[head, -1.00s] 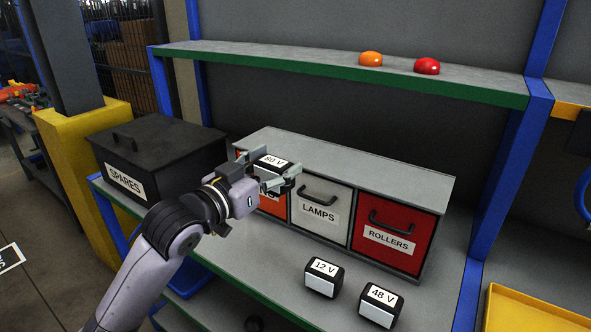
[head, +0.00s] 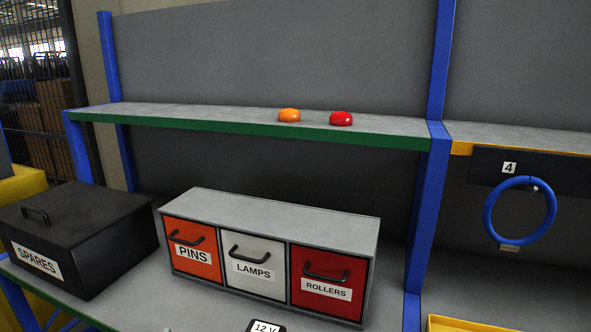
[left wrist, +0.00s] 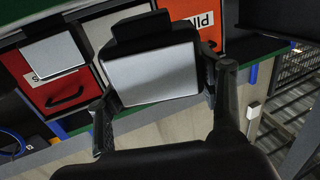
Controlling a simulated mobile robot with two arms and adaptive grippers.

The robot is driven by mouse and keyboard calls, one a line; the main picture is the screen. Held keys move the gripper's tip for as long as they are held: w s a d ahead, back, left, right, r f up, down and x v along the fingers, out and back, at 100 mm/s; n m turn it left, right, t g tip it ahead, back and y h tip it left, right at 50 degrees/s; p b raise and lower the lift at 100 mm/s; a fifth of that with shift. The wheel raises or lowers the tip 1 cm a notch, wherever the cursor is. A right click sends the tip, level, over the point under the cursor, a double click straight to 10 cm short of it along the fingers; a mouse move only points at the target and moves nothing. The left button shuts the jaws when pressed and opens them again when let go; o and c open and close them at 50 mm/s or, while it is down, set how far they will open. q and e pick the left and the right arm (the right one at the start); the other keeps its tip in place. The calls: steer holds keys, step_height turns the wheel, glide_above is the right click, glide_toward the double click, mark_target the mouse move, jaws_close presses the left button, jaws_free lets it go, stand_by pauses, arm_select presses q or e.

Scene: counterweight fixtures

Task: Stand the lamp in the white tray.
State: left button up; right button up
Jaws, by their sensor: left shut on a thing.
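I see no lamp that I can name for sure and no white tray. A white drawer labelled LAMPS (head: 257,265) is closed, in the middle of the drawer unit. My left gripper (left wrist: 163,108) shows only in the left wrist view. It is shut on a black block with a pale face (left wrist: 152,74), the 80 V block of the earlier head view. The block hides part of the drawers behind it. My right gripper is not in view.
Closed PINS (head: 191,247) and ROLLERS (head: 327,283) drawers flank LAMPS. A black SPARES box (head: 75,235) stands left. Orange (head: 289,115) and red (head: 341,118) domes sit on the upper shelf. A 12 V block (head: 265,326) is cut off below. A blue ring (head: 488,215) hangs right, above a yellow tray (head: 455,324).

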arm_select(q)
steer(key=shift+s+a+f+y, duration=0.15)
steer(key=shift+s+f, duration=0.2)
steer(key=shift+s, duration=0.2)
steer(key=shift+s+a+f+y, duration=0.1)
steer(key=shift+s+f+y, duration=0.05)
steer(key=shift+s+f, duration=0.3)
steer(key=s+f, duration=0.2)
steer(key=s, duration=0.5)
steer(key=shift+s+f, duration=0.2)
steer(key=shift+s, duration=0.1)
steer(key=shift+d, duration=0.1)
